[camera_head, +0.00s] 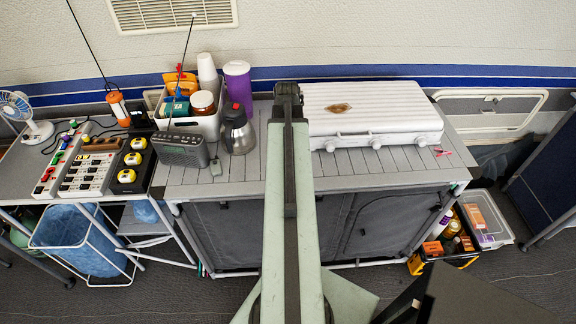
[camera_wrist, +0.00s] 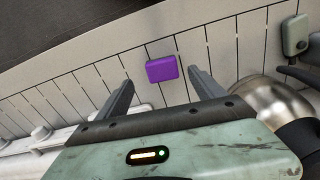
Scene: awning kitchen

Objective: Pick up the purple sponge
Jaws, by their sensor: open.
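The purple sponge (camera_wrist: 162,69) is a small block lying on the grey slatted counter (camera_wrist: 226,45) in the wrist view. My gripper (camera_wrist: 161,80) is open and empty. Its two dark fingers stand apart to the left and right of the sponge in the picture. The sponge shows between and slightly beyond the fingertips, with a gap on both sides. I cannot tell how high the fingers are above the counter. In the head view the sponge does not show; my arm covers the middle of the counter.
A white grill (camera_head: 370,110) stands right of my arm. A metal jug (camera_head: 238,132), grey radio (camera_head: 180,150) and white bin (camera_head: 208,122) stand to the left. The jug (camera_wrist: 268,100) is close to the right finger in the wrist view. The counter around the sponge is clear.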

